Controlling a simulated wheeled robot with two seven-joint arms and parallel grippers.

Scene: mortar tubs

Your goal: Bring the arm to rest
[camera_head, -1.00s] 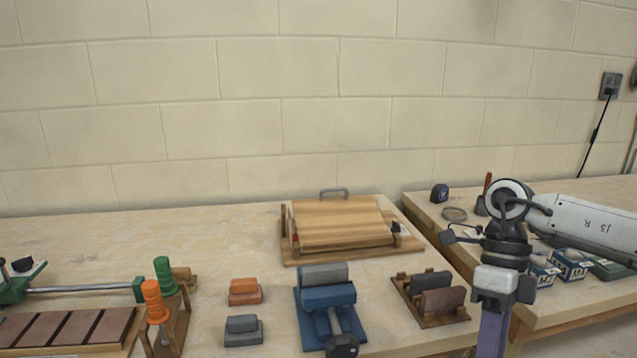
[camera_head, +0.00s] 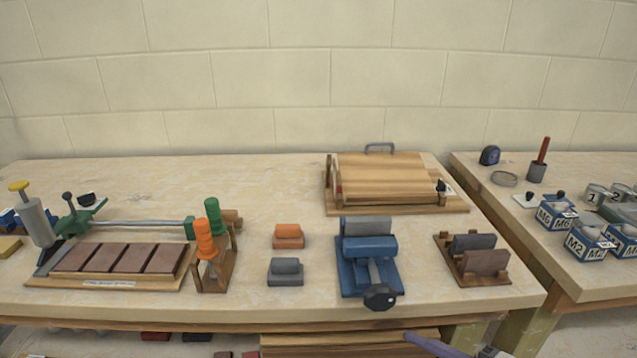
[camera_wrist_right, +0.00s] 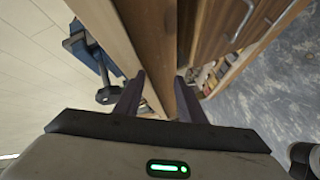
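My right gripper shows at the bottom edge of the head view, below the front edge of the workbench (camera_head: 250,313). Only one purple finger (camera_head: 432,345) and a bit of grey wrist are in that view. In the right wrist view the two dark fingers of the right gripper (camera_wrist_right: 160,92) stand apart with nothing held between them. Wooden bench parts lie beyond them. My left gripper is in neither view now.
A blue vise (camera_head: 369,262) stands near the bench's front edge, its black knob overhanging toward me; the vise also shows in the wrist view (camera_wrist_right: 85,48). A wooden rack (camera_head: 472,262), a hinged board (camera_head: 380,180) and sanding blocks (camera_head: 288,237) are nearby. Labelled tubs (camera_head: 588,243) stand on the right bench.

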